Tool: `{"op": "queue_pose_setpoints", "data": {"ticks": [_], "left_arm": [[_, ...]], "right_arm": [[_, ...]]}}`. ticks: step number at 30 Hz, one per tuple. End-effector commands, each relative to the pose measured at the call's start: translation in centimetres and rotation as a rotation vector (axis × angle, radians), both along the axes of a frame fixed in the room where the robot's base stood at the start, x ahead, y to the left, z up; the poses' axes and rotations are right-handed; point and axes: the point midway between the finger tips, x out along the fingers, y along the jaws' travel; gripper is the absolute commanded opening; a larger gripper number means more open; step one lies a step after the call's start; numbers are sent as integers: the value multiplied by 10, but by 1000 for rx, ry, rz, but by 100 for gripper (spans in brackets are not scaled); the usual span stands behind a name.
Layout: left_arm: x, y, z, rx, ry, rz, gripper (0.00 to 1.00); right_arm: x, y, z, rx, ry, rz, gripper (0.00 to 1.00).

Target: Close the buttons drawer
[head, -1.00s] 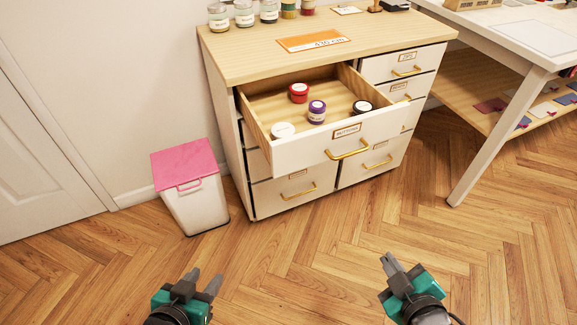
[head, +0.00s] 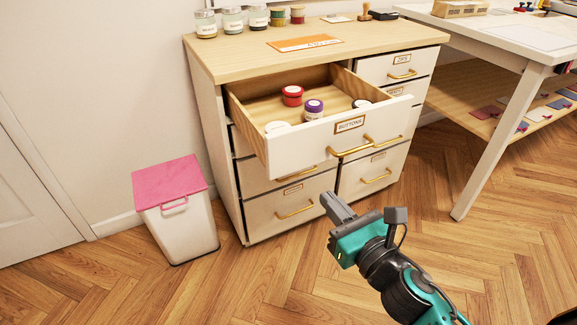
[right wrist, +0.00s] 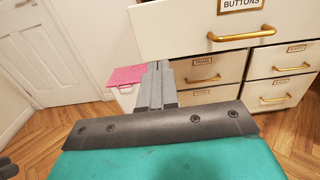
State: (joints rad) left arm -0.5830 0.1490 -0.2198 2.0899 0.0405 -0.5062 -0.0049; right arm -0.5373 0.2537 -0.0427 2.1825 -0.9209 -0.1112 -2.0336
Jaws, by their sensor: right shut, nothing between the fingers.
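The buttons drawer (head: 295,148) is pulled out from the top left of the cabinet, its white front labelled BUTTONS, with a brass handle (head: 352,150). A red-lidded jar (head: 292,95), a purple-lidded jar (head: 314,108) and white-topped jars stand inside. My right gripper (head: 338,207) is shut and empty, in front of and below the drawer front, apart from it. In the right wrist view the shut fingers (right wrist: 156,84) point forward under the drawer front (right wrist: 180,32), left of its handle (right wrist: 241,35). My left gripper is not in the head view.
The cabinet (head: 219,148) has other closed drawers below and right of the open one. A white bin with a pink lid (head: 168,181) stands at its left. A white table (head: 481,140) is at the right. The wooden floor in front is clear.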

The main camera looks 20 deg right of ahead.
Motion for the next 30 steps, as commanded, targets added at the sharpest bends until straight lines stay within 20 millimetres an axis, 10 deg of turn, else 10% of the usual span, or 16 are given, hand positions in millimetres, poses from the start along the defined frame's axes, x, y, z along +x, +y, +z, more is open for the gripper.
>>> {"op": "queue_pose_setpoints", "data": {"ticks": [30], "left_arm": [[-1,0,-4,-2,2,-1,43]], "right_arm": [[130,11,0,4,3,0,0]]}}
